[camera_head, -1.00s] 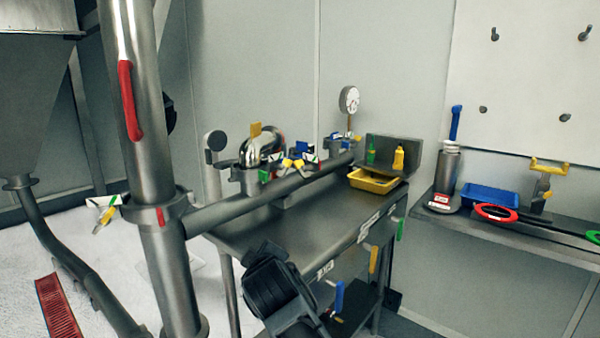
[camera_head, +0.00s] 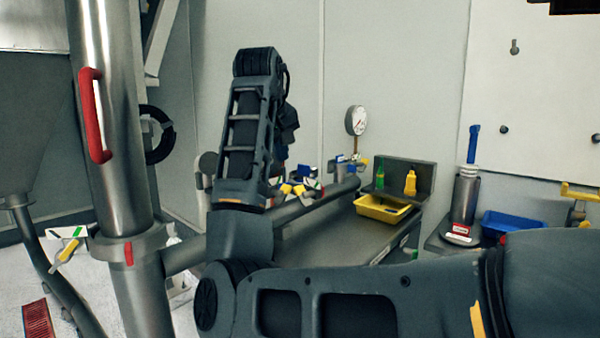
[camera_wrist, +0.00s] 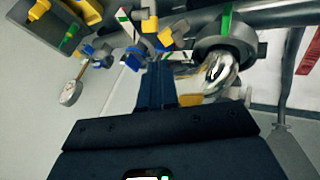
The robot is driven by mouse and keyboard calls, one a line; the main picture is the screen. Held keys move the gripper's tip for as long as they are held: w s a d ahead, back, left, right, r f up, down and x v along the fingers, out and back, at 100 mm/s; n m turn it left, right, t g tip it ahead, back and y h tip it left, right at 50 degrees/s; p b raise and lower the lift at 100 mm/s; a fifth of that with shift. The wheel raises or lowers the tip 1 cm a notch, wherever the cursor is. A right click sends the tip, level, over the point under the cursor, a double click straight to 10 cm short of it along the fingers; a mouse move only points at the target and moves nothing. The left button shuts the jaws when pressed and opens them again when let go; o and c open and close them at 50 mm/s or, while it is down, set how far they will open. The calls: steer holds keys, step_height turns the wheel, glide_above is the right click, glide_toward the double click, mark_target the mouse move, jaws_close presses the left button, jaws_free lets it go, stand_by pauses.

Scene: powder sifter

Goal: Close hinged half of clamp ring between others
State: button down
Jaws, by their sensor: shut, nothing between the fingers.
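In the head view, a clamp with yellow knobs and a white plate (camera_head: 300,189) is on the horizontal pipe, partly hidden by my arm. A blue-knobbed clamp (camera_head: 337,167) is further along the pipe. Another clamp ring (camera_head: 128,247) is around the upright pipe at left. The wrist view shows several yellow and blue clamp knobs (camera_wrist: 165,36) and white plates (camera_wrist: 127,27) just beyond my fingers. My gripper (camera_wrist: 155,80) is shut and empty, pointing at this cluster. I cannot tell whether it touches any part, or which piece is the hinged half. My arm hides the gripper in the head view.
A shiny elbow (camera_wrist: 222,72) is close right of my fingers in the wrist view. A red handle (camera_head: 93,115) is on the upright pipe.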

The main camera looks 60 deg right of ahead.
glide_toward(302, 184)
step_height(302, 184, down, 3)
steer(key=w+a, duration=0.1)
steer(key=w, duration=0.1)
steer(key=d, duration=0.2)
steer(key=f, duration=0.1)
steer(key=shift+s+d, duration=0.6)
steer(key=shift+d, duration=0.35)
steer(key=shift+p, duration=0.3)
